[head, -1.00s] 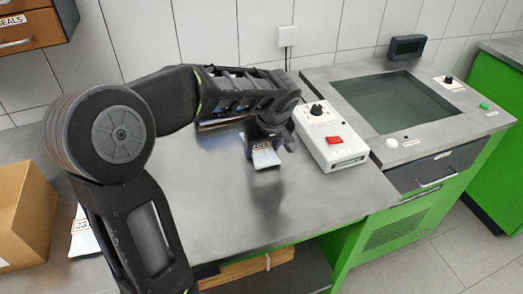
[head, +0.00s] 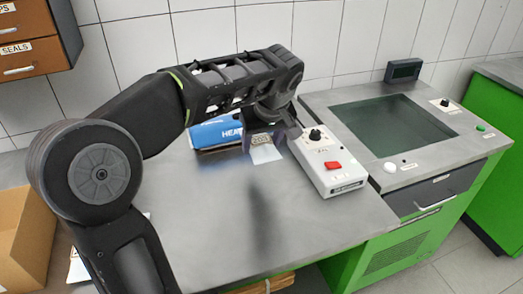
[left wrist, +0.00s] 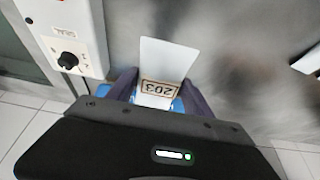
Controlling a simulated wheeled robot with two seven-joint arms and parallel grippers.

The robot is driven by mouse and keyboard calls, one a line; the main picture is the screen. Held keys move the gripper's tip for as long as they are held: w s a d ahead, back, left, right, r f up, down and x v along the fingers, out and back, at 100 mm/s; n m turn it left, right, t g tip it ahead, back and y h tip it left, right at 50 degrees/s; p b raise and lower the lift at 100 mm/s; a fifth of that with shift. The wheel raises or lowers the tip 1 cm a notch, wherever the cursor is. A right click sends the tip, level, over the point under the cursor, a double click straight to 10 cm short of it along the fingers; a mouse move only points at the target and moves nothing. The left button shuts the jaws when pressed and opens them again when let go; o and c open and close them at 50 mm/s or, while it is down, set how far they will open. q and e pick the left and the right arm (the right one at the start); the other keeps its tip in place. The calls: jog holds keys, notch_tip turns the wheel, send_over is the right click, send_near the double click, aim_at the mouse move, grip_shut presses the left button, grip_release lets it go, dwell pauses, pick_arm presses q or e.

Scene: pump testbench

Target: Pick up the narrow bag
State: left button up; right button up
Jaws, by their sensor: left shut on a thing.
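My left gripper (head: 266,139) is shut on a narrow white bag (head: 266,154) with a tan label and holds it above the steel bench, close to the white box with the red button. In the left wrist view, the bag (left wrist: 168,62) stands up between the fingers (left wrist: 160,88), and its label reads 203 upside down. My right gripper is in neither view.
The white box (head: 329,165) with a black knob is just right of the held bag. A blue box (head: 216,133) lies behind my left arm. A cardboard box (head: 22,225) is at the left edge. The front middle of the bench (head: 300,226) is clear.

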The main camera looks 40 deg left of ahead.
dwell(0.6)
pick_arm(q)
jog(key=p, duration=0.2)
send_near(255, 169)
jog(key=x, duration=0.5)
jog(key=shift+d+f, duration=0.1)
jog(key=shift+d, duration=0.25)
jog(key=shift+a+f, duration=0.1)
jog(key=shift+a, duration=0.05)
jog(key=shift+w+a+f, duration=0.2)
jog(key=shift+a+f, duration=0.1)
jog(key=shift+w+a+p, duration=0.7)
jog(key=shift+a+p, duration=0.25)
jog(key=shift+w+a+p, duration=0.3)
jog(key=shift+w+a, duration=0.55)
jog(key=shift+a, duration=0.3)
jog(key=shift+a, duration=0.1)
